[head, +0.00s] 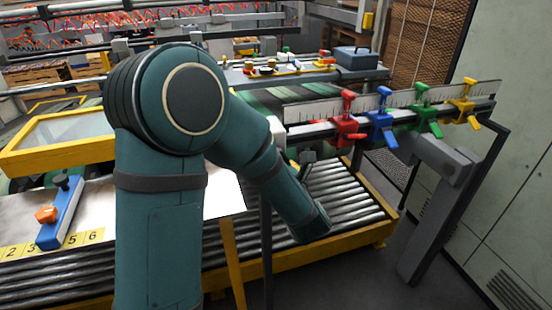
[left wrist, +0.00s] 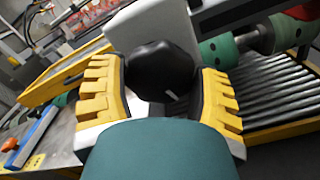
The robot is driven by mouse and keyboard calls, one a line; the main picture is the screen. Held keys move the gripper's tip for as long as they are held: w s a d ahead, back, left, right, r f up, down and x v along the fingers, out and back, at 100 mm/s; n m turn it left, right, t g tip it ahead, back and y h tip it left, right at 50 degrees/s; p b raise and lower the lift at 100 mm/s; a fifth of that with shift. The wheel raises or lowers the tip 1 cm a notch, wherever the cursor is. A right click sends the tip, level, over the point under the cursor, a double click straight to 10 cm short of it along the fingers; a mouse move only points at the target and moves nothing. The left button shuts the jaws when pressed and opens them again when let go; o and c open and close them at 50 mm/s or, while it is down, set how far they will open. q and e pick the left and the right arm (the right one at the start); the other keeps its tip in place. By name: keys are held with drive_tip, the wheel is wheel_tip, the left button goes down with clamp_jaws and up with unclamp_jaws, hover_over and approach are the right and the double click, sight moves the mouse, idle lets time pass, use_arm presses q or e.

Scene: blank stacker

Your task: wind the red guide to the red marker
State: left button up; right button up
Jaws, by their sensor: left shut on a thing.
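The red guide (head: 347,130) sits at the left end of the guides on a long rail with a pale ruled scale (head: 400,99). I cannot make out a red marker on the scale. My left gripper (left wrist: 162,82) has its yellow fingers on both sides of a black round knob (left wrist: 158,62) with a white index line, shut on it. The knob is at a grey housing (left wrist: 150,28). In the head view my left arm hides the knob and most of the gripper. My right gripper is in neither view.
Blue (head: 381,120), green (head: 424,112) and yellow (head: 465,104) guides stand on the same rail to the right. A roller conveyor (head: 345,205) runs below. A blue stop with an orange knob (head: 47,214) lies at left by a yellow numbered strip (head: 75,240).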

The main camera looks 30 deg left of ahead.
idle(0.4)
use_arm(q)
drive_tip(key=o, duration=1.2)
drive_tip(key=shift+o, duration=0.2)
drive_tip(key=v, duration=1.2)
